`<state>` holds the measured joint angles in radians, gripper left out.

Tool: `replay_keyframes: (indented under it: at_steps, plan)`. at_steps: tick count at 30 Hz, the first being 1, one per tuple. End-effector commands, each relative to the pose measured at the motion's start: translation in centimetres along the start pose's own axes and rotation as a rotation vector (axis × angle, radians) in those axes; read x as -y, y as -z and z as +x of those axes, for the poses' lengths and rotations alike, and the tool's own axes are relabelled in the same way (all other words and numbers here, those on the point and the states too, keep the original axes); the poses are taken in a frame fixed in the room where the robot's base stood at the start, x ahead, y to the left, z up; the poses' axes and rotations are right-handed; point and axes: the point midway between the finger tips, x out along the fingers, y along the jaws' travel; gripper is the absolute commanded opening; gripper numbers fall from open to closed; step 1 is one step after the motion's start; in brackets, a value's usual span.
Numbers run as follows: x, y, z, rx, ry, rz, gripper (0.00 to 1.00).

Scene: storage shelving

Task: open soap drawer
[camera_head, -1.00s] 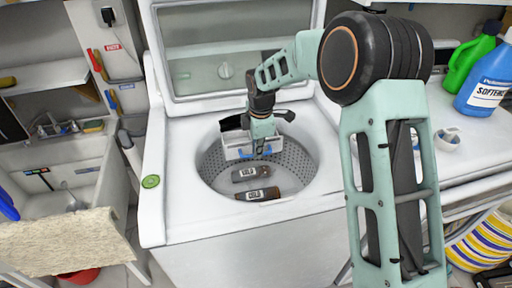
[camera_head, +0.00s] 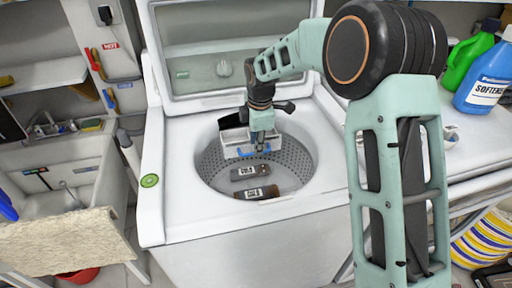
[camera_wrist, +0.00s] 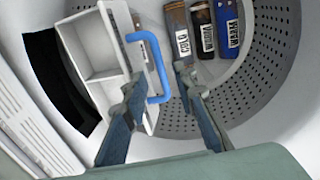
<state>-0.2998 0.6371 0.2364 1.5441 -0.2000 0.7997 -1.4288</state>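The soap drawer (camera_head: 236,148) is a white open-topped box at the back of the washer's round tub. It stands out from a dark opening (camera_head: 232,122). In the wrist view, the drawer (camera_wrist: 92,45) shows its empty compartments and a blue bar handle (camera_wrist: 152,60) on its front. My gripper (camera_head: 259,147) is at the drawer front. In the wrist view, my gripper (camera_wrist: 160,78) has its two fingers apart, with the handle's lower part between them in the picture. I cannot tell whether a finger touches the handle.
Dark labelled cylinders (camera_head: 258,192) lie in the perforated tub (camera_head: 292,165). The washer lid (camera_head: 205,50) stands raised behind. A sink (camera_head: 75,180) is at the left. Green (camera_head: 468,60) and blue (camera_head: 486,85) bottles stand on the right-hand counter.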

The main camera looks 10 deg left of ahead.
Motion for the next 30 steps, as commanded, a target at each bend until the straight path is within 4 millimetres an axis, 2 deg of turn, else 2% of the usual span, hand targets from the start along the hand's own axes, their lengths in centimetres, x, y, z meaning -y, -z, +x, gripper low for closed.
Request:
replay_keyframes:
  at_steps: [6,12,18,30]
  plan:
    - [-0.1,-0.1,-5.0,0.000,-0.005,0.001,0.26]
    - [-0.1,-0.1,-8.3,0.000,-0.003,0.001,0.26]
    - [0.0,0.0,-9.6,-0.001,-0.001,0.000,0.26]
    - [0.0,0.0,-9.6,0.000,-0.001,0.000,0.26]
